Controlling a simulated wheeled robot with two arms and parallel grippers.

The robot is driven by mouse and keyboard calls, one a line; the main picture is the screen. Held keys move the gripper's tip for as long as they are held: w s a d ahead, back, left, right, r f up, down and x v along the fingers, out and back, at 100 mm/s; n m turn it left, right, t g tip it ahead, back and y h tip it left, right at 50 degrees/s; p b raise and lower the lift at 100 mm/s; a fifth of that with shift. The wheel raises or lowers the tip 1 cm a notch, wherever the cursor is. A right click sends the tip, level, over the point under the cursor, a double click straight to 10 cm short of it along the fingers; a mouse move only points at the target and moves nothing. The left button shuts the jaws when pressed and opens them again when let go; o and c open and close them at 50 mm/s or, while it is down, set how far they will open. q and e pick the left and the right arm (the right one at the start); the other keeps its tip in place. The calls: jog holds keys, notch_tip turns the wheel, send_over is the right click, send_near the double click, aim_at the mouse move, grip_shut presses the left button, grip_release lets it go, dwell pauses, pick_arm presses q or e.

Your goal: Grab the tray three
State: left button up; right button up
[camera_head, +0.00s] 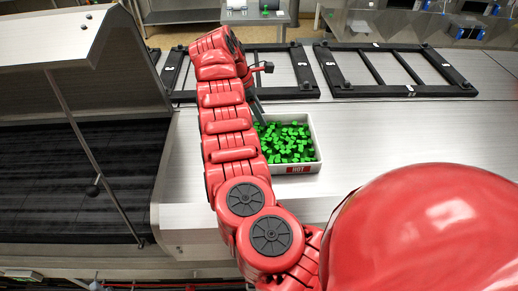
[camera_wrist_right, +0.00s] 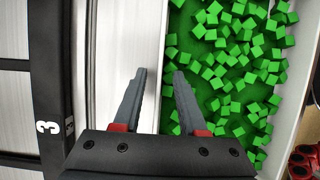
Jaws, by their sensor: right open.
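A white tray (camera_head: 313,171) full of small green cubes (camera_head: 287,138) sits on the metal counter, with a red "HOT" label on its front. My right gripper (camera_head: 257,108) is at the tray's left side, partly hidden behind my own arm. In the right wrist view the right gripper (camera_wrist_right: 157,88) is open. One finger is outside the tray's pale wall (camera_wrist_right: 151,40) and the other is over the green cubes (camera_wrist_right: 225,65). I cannot tell whether the fingers touch the wall. A black frame (camera_wrist_right: 48,85) marked "3" lies at the left in that view. My left gripper is not in view.
Two black frames lie along the back of the counter, one behind my arm and another (camera_head: 393,92) at the right. A metal hood (camera_head: 50,45) with a dark opening stands at the left. The counter right of the tray (camera_head: 375,130) is clear.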

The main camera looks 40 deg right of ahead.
jog(key=shift+a+f, duration=0.2)
jog(key=shift+d, duration=0.4)
jog(key=c, duration=0.5)
grip_shut()
jog(key=shift+a, duration=0.15)
